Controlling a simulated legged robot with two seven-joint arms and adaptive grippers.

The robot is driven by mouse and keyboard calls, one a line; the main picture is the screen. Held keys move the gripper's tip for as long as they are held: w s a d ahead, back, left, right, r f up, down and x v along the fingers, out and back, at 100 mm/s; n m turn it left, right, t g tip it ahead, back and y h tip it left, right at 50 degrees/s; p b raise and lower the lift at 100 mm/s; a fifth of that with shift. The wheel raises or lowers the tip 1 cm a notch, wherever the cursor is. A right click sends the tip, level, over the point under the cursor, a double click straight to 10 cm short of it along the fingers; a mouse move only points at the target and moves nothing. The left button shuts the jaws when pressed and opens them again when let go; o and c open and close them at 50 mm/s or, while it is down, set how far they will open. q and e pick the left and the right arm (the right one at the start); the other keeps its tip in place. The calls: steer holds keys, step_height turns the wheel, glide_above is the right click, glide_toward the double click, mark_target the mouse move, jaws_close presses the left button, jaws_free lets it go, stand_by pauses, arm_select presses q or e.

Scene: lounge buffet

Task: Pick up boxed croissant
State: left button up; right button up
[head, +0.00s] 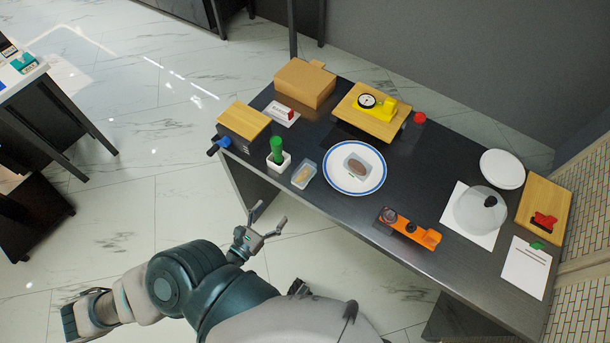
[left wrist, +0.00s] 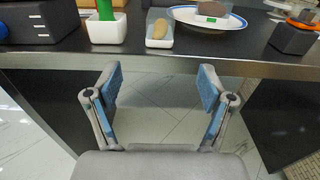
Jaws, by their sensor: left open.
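A small clear box with a tan, croissant-like item (head: 304,174) sits near the front edge of the dark table, between a white pot and a plate. It also shows in the left wrist view (left wrist: 159,29), just past the table edge. A second clear box with a brown item (head: 357,167) rests on the blue-rimmed white plate (head: 341,186). My left gripper (head: 267,214) is open and empty, in front of the table and short of its edge. In the left wrist view its two blue-padded fingers (left wrist: 160,88) are spread, roughly in line with the tan item's box. My right gripper is not in view.
The dark table (head: 427,172) has a hard front edge. A glass dome (head: 480,211) stands farther right. Open floor lies left.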

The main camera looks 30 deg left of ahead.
arm_select(q)
steer(key=p, duration=0.1)
glide_toward(304, 169)
steer(key=w+p, duration=0.1)
steer(key=w, duration=0.1)
steer(key=w+f+p, duration=0.1)
steer(key=w, duration=0.1)
steer(key=shift+d+f, duration=0.1)
steer(key=shift+f, duration=0.05)
steer(key=shift+w+d, duration=0.1)
steer(key=shift+w, duration=0.4)
steer(key=w, duration=0.1)
steer(key=w+p, duration=0.1)
steer(key=w, duration=0.2)
steer(key=shift+r+p, duration=0.3)
steer(key=shift+p, duration=0.1)
steer(key=shift+w+f, duration=0.15)
steer(key=shift+w, duration=0.35)
steer(key=c, duration=1.3)
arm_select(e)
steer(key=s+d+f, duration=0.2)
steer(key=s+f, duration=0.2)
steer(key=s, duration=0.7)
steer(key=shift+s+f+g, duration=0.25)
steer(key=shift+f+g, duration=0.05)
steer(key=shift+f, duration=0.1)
arm_select(q)
steer(key=shift+o, duration=0.2)
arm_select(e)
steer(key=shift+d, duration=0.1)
